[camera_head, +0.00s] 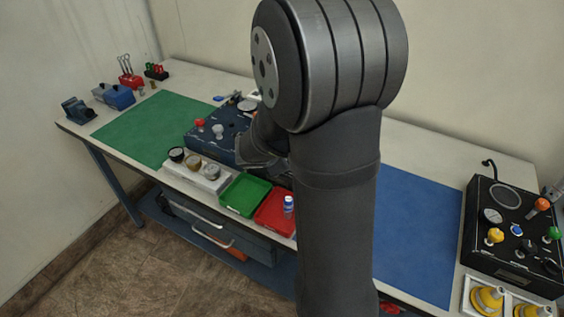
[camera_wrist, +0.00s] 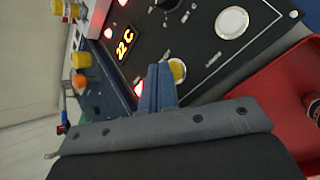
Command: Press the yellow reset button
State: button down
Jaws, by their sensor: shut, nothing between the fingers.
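A small round yellow button (camera_wrist: 178,70) sits on the dark panel (camera_wrist: 215,60) in the wrist view, just right of my fingertips. I take it for the reset button. My gripper (camera_wrist: 160,76) is shut and empty, its blue-grey fingers together and pointing at the panel. Whether the fingertips touch the button or panel, I cannot tell. A lit red light shows at the fingers' left edge, and an orange display (camera_wrist: 125,42) lies beyond. In the head view, the dark blue box (camera_head: 207,140) is partly behind my arm; the yellow button is hidden there.
A red tray (camera_wrist: 262,112) lies close on the right in the wrist view. In the head view, a green tray (camera_head: 243,194), a white gauge block (camera_head: 190,180) and a bottle (camera_head: 289,204) are nearby. The blue mat (camera_head: 420,235) is clear where visible; a black box (camera_head: 505,210) stands far right.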

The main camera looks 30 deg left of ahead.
jog(key=shift+f, duration=0.4)
dwell(0.5)
jog(key=shift+r, duration=0.8)
jog(key=shift+r, duration=0.1)
jog(key=shift+r, duration=2.4)
jog(key=shift+f, duration=0.1)
notch_tip(320, 180, up, 4)
jog(key=shift+r, duration=0.1)
